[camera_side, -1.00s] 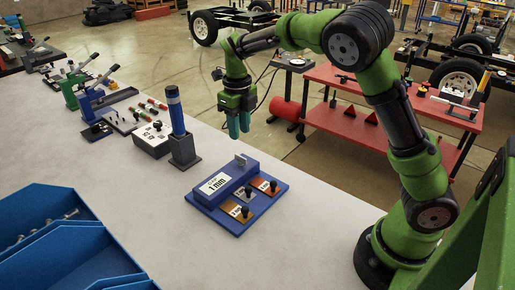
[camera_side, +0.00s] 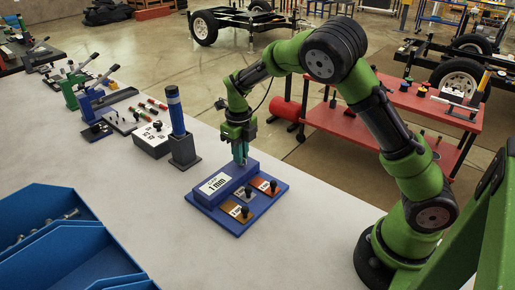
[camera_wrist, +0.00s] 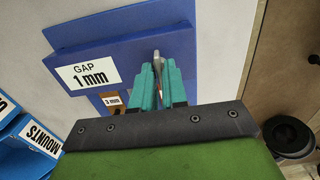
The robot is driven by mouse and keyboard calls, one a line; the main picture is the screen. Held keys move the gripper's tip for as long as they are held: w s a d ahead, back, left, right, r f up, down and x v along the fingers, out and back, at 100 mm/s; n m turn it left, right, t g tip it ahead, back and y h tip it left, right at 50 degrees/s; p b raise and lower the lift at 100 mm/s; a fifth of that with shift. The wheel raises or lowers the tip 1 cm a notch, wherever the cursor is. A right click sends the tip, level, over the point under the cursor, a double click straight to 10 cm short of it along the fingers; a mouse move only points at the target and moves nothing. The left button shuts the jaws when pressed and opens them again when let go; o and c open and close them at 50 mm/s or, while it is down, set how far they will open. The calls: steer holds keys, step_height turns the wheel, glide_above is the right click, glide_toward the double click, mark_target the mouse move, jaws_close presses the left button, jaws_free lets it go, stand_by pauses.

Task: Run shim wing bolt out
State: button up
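A blue fixture (camera_side: 258,212) stands on the bench with a "GAP 1 mm" label (camera_side: 215,183) on its raised block. A thin grey upright piece (camera_wrist: 157,58), which looks like the wing bolt, shows between my teal fingertips in the wrist view. In the side view the fingers hide it. My gripper (camera_side: 240,157) points down at the far end of the raised block. Its fingertips (camera_wrist: 160,80) lie on either side of the grey piece; I cannot tell whether they touch it.
Shim plates with black knobs (camera_side: 245,211) sit on the fixture beside the block. Blue bins (camera_side: 60,235) fill the near left. The bench in front of the fixture is clear.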

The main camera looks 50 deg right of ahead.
jaws_close()
steer(key=shift+n, duration=0.4)
